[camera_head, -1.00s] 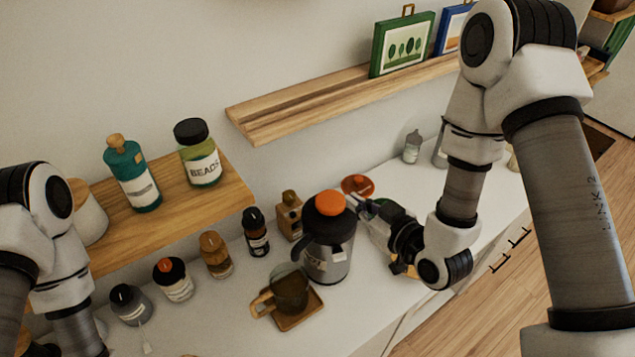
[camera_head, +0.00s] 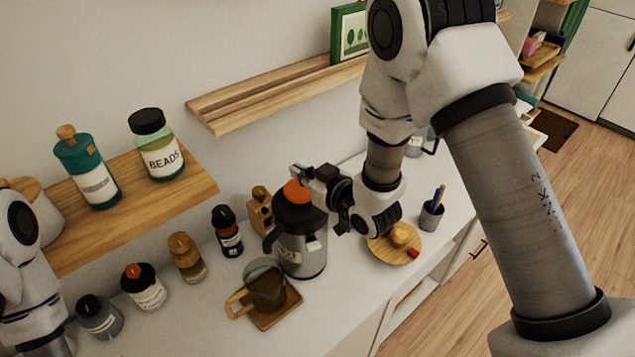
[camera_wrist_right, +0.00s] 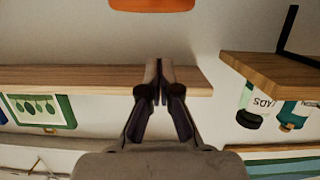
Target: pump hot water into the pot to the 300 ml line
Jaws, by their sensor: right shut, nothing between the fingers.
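The dark grey pump flask (camera_head: 303,252), with a black top and an orange pump button (camera_head: 297,191), stands upright on the white counter. Just in front and to its left, the brown-tinted pot (camera_head: 268,290) with a wooden handle sits on a wooden coaster (camera_head: 277,318). Its 300 ml line and water level cannot be made out. My right gripper (camera_head: 297,172) is shut and empty, its fingertips just above the orange button; contact cannot be told. In the right wrist view the shut fingertips (camera_wrist_right: 158,62) show, with the orange button (camera_wrist_right: 152,4) at the top edge. My left gripper is out of view.
Several bottles and jars, including a dark one (camera_head: 227,232), stand left of the flask. A round wooden plate (camera_head: 396,247) and a pen cup (camera_head: 431,215) stand to the right. A wall shelf (camera_head: 275,95) runs above.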

